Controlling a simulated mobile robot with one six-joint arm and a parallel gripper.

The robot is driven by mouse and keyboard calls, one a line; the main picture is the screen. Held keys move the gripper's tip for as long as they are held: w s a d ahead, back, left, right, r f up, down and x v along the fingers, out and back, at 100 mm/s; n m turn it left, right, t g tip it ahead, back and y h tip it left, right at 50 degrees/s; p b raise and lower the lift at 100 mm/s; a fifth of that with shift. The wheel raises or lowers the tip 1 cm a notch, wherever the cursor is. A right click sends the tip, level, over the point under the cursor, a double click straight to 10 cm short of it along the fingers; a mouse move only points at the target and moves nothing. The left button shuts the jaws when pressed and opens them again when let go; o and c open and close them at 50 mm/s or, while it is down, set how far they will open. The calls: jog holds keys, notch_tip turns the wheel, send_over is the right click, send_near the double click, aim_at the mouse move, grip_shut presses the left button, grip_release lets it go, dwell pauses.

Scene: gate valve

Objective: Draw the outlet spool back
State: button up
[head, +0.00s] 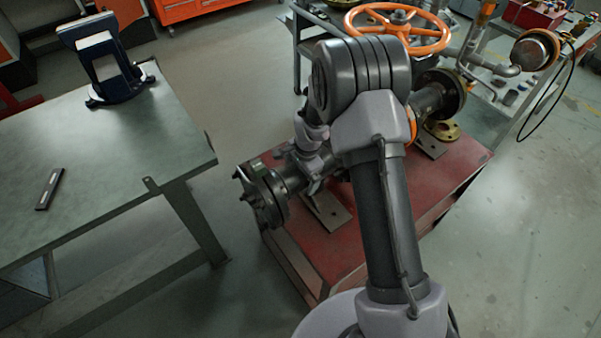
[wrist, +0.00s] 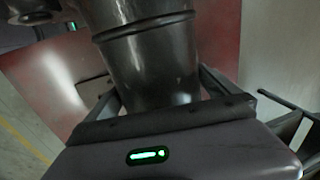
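The outlet spool (head: 289,182) is a dark metal pipe with a round flange (head: 266,198) at its left end, lying over the red stand. My gripper (head: 311,162) is at the spool, partly hidden behind my arm in the head view. In the wrist view the dark pipe (wrist: 150,60) runs down between my two fingers (wrist: 162,90). One finger lies close along each side, and the gripper looks shut on the pipe. Exact finger contact is hard to see. The valve body behind my arm is mostly hidden; its orange handwheel (head: 398,28) shows above.
The red stand (head: 452,172) carries the pipework on metal supports. A grey workbench (head: 110,160) at left holds a dark blue fixture (head: 106,62) and a small dark bar (head: 49,188). Floor shows between bench and stand. A round gauge (head: 535,49) and trolley stand at upper right.

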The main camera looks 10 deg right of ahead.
jog(key=s+r+p, duration=0.1)
jog(key=r+p, duration=0.2)
jog(key=r, duration=0.5)
jog(key=s+d+r+p, duration=0.1)
jog(key=s+r+p, duration=0.1)
jog(key=r, duration=0.7)
jog(key=shift+d+p, duration=0.15)
jog(key=shift+p, duration=0.35)
jog(key=s+a+r+n+t+b, duration=0.1)
jog(key=s+r+n, duration=0.1)
jog(key=s+r, duration=0.45)
jog(key=s+a+r+n+t, duration=0.15)
jog(key=s+r, duration=0.25)
jog(key=r, duration=0.5)
jog(key=s+a+r+n, duration=0.1)
jog(key=s+r+n, duration=0.1)
jog(key=s, duration=0.6)
jog(key=s+r+n+t+y, duration=0.1)
jog(key=s+r+n, duration=0.1)
jog(key=s, duration=0.6)
jog(key=shift+a+n+b, duration=0.35)
jog(key=shift+n, duration=0.5)
jog(key=shift+r, duration=0.1)
